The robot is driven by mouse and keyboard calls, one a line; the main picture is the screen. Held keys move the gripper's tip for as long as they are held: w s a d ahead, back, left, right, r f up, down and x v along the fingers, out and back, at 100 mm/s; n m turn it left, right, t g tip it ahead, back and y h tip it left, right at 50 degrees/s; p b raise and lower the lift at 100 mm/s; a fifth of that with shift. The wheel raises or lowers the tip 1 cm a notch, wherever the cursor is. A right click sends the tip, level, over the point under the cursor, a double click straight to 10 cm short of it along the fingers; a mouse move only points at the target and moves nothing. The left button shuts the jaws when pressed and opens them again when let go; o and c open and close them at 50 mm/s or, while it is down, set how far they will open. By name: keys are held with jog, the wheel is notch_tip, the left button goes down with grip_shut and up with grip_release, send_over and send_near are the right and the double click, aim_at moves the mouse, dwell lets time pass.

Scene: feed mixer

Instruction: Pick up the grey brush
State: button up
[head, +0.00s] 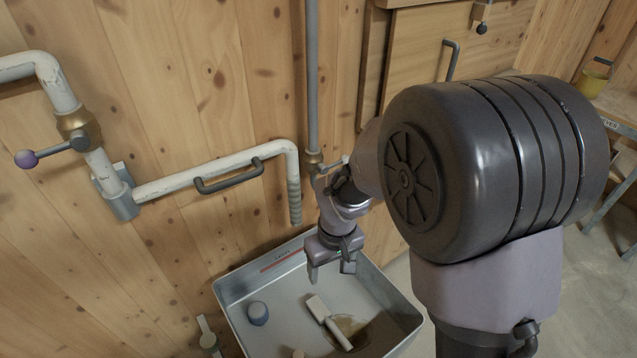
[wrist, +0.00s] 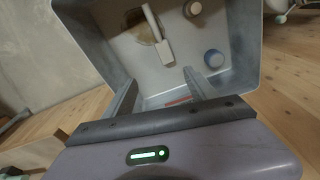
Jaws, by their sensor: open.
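The grey brush (head: 319,309) lies on the floor of a grey metal sink (head: 235,318); its blocky pale head points to the back and its handle runs forward and right. In the wrist view the brush (wrist: 165,51) lies beyond the fingertips, head toward me, handle pointing away. My gripper (head: 331,273) is open and empty, pointing down over the back part of the sink, above and apart from the brush. The fingers also show in the wrist view (wrist: 160,88), spread with nothing between them.
A blue-topped round object (head: 258,313) sits left of the brush. A second small round object (wrist: 193,8) is near the handle. A brownish stain (wrist: 136,20) marks the sink floor. Sink walls surround the brush; a pipe spout (head: 295,205) hangs behind, at left.

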jog(key=n, duration=0.2)
send_over(322, 312)
notch_tip(322, 312, down, 7)
jog(key=shift+g, duration=0.4)
jog(key=f+b, duration=0.1)
jog(key=f, duration=0.3)
jog(key=f+b, duration=0.2)
jog(key=f, duration=0.2)
jog(key=f+b, duration=0.1)
jog(key=f, duration=0.3)
jog(key=shift+s+f+b, duration=0.1)
jog(key=shift+s+b, duration=0.2)
jog(key=shift+b, duration=0.1)
jog(key=f+b, duration=0.1)
jog(key=f, duration=0.1)
jog(key=f+b, duration=0.1)
jog(key=f, duration=0.1)
jog(key=f+b, duration=0.1)
jog(key=shift+w+f, duration=0.25)
jog(key=shift+f, duration=0.15)
jog(key=shift+r, duration=0.15)
grip_shut()
notch_tip(322, 312, up, 10)
jog(key=p, duration=0.4)
jog(key=shift+p, duration=0.3)
jog(key=c, duration=0.7)
grip_release()
jog(key=shift+c, duration=0.2)
grip_shut()
